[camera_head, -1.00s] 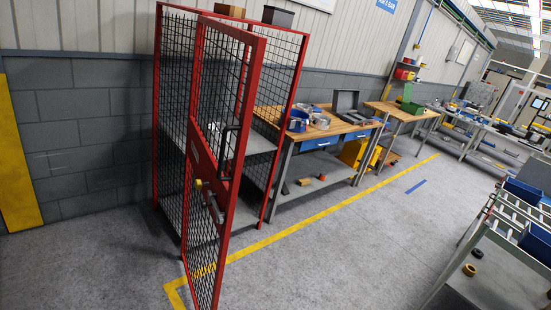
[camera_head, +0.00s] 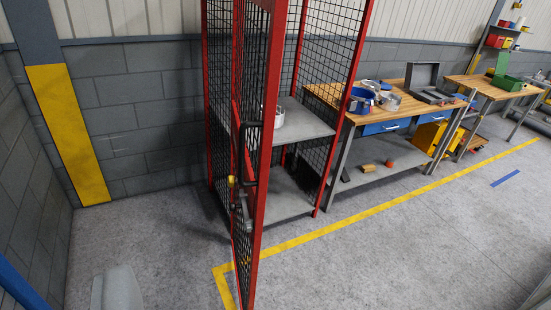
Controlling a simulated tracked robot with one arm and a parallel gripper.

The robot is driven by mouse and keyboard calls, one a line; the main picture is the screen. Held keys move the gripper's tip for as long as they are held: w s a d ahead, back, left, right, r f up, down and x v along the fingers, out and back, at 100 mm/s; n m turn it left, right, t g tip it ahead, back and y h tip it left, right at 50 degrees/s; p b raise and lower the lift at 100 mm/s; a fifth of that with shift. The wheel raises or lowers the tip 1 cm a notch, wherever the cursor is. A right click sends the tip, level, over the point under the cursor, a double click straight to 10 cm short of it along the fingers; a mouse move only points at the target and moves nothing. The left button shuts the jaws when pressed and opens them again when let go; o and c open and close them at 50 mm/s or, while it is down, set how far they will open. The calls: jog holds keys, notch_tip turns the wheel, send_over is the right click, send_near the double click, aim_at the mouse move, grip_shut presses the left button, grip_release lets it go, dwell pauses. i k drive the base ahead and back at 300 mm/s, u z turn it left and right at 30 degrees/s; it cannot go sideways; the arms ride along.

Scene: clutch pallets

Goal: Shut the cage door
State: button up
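The cage (camera_head: 371,62) is a tall red frame with black wire mesh, standing against the grey block wall. Its red-framed mesh door (camera_head: 266,150) stands open, swung out toward me and seen nearly edge-on. Grey shelves (camera_head: 300,122) show inside through the open front, with a whitish round item (camera_head: 276,117) on the upper one. My gripper does not show in this view, so its fingers cannot be judged.
A workbench (camera_head: 400,104) with blue drawers, a grey case and tools stands right of the cage. A yellow line (camera_head: 400,199) runs along the floor. The floor in front and to the right is clear. A grey rounded object (camera_head: 118,290) is at bottom left.

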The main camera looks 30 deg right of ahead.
aim_at(255, 188)
jog(key=z, duration=0.15)
jog(key=i, duration=1)
jog(key=u, duration=0.1)
